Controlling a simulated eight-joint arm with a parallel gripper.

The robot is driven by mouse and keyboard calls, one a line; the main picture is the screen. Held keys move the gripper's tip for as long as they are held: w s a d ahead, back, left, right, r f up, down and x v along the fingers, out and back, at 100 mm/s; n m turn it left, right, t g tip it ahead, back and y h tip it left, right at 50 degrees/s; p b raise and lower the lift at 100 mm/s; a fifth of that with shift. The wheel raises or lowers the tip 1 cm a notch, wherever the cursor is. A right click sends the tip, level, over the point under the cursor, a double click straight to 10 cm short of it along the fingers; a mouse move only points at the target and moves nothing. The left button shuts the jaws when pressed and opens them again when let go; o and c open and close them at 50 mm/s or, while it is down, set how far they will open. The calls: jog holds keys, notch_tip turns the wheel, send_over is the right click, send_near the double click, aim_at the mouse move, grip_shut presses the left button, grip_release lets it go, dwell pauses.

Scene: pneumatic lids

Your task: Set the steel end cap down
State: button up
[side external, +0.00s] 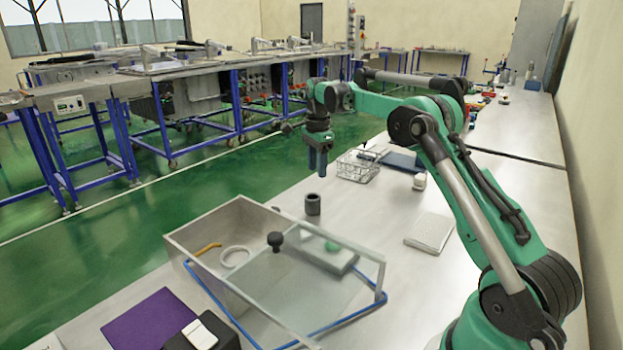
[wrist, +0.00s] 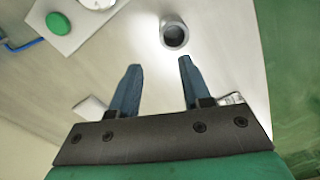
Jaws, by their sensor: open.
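The steel end cap, a short dark grey hollow cylinder (side external: 313,204), stands upright on the bench just behind the clear-lidded box. In the wrist view the end cap (wrist: 174,32) shows its open round top, beyond my fingertips. My gripper (side external: 318,167) points down above the bench and above the cap in the side view. Its two blue fingers (wrist: 159,63) are apart with nothing between them. The cap is not touched by the fingers.
A box (side external: 215,215) with a clear lid and black knob (side external: 275,240) stands in front; a white ring (side external: 235,257) and an orange piece (side external: 208,248) show inside. A wire basket (side external: 358,168) and a white cup (side external: 419,182) stand behind. A grey pad (side external: 429,232) lies right.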

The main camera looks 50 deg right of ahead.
jog(key=s+a+r+n+t, duration=0.2)
jog(key=s+a+r+n, duration=0.15)
jog(key=a+n, duration=0.3)
jog(key=s+a+r+n+t, duration=0.2)
jog(key=a+r+n, duration=0.35)
jog(key=a, duration=0.25)
jog(key=s+a+f+n+t, duration=0.1)
jog(key=s+a+f+n, duration=0.1)
jog(key=s+n, duration=0.1)
jog(key=s+a+f+n+t, duration=0.1)
jog(key=s+a+f+n, duration=0.1)
jog(key=s+a+n, duration=0.1)
jog(key=s+a+f+n+t, duration=0.1)
jog(key=s+a+f+n, duration=0.1)
jog(key=s+a+n, duration=0.1)
jog(key=shift+s+f+n, duration=0.2)
jog(key=shift+f+n, duration=0.1)
jog(key=shift+n, duration=0.5)
